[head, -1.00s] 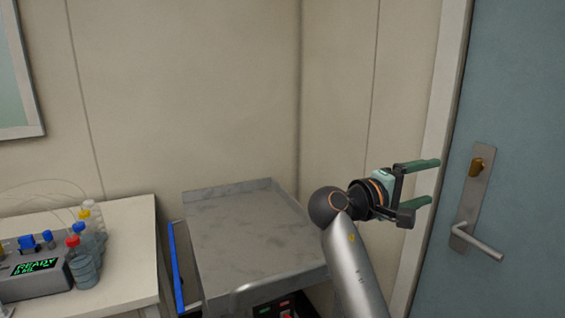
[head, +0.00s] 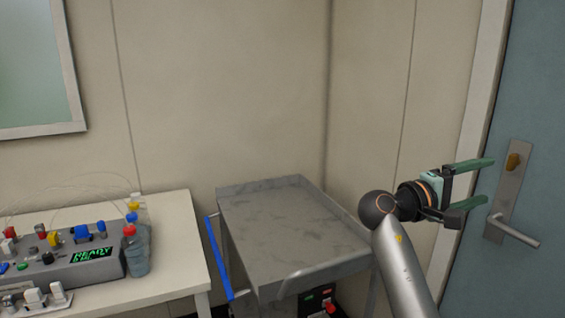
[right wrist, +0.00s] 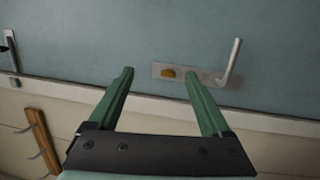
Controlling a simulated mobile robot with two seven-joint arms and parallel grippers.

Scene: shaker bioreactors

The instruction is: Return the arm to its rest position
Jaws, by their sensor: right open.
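My right gripper (head: 484,184) is raised at the right of the head view, beside the grey cart and in front of the blue door as seen from the head. Its two green fingers are apart, with nothing between them. In the right wrist view the fingers (right wrist: 158,85) are also spread and empty, with the door beyond them. My right forearm comes up from the bottom edge of the head view. My left gripper is not in view.
A grey cart (head: 295,235) with an empty top stands against the corner. At left, a white table (head: 175,275) holds a control unit (head: 60,258) reading READY and several capped bottles (head: 136,255). The blue door (head: 535,120) has a metal handle (head: 518,232). Wall hooks (right wrist: 35,140) show in the wrist view.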

